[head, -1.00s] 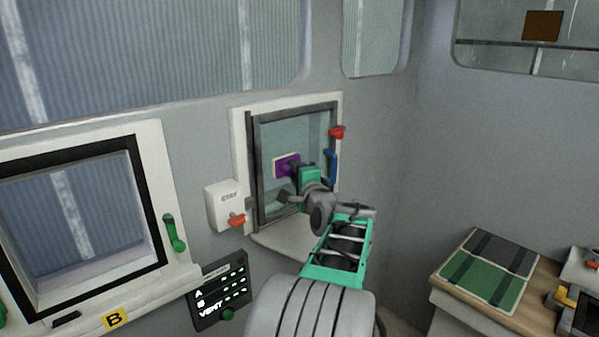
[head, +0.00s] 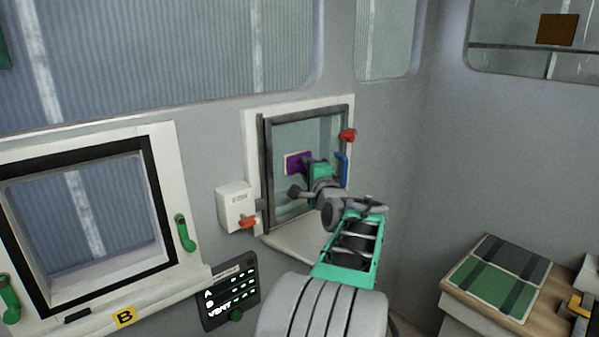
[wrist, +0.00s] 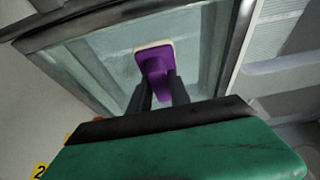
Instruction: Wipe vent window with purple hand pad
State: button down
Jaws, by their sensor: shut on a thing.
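The vent window (head: 283,201) is a small pane in a dark grey frame, set in a white surround on the wall. It also shows in the wrist view (wrist: 98,60). The purple hand pad (head: 292,160) with a pale edge is at the pane's middle; it also shows in the wrist view (wrist: 154,63). My gripper (wrist: 160,88) is shut on the purple pad, its dark fingers on the pad's lower part. The pad's pale face is toward the glass; I cannot tell whether it touches. In the head view my wrist hides the pane's lower right part.
A red knob (head: 347,136) and a blue handle (head: 342,170) are on the window's right side. A white box with an orange lever (head: 248,222) is close on the left. A black-framed window (head: 160,215) is farther left. A counter (head: 455,291) stands at right.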

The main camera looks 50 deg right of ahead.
jog(key=s+d+p, duration=0.1)
jog(key=s+d, duration=0.1)
jog(key=d, duration=0.6)
jog(key=shift+d, duration=0.35)
jog(key=shift+s+a+b, duration=0.2)
jog(key=shift+s+b, duration=0.05)
jog(key=shift+s, duration=0.7)
jog(key=shift+s+a+b, duration=0.25)
jog(key=shift+s, duration=0.75)
jog(key=shift+s+a+b, duration=0.2)
jog(key=shift+s+b, duration=0.05)
jog(key=shift+s, duration=0.7)
jog(key=shift+s+a+b, duration=0.2)
jog(key=shift+s, duration=0.55)
jog(key=shift+s+a+b, duration=0.15)
jog(key=shift+s, duration=0.6)
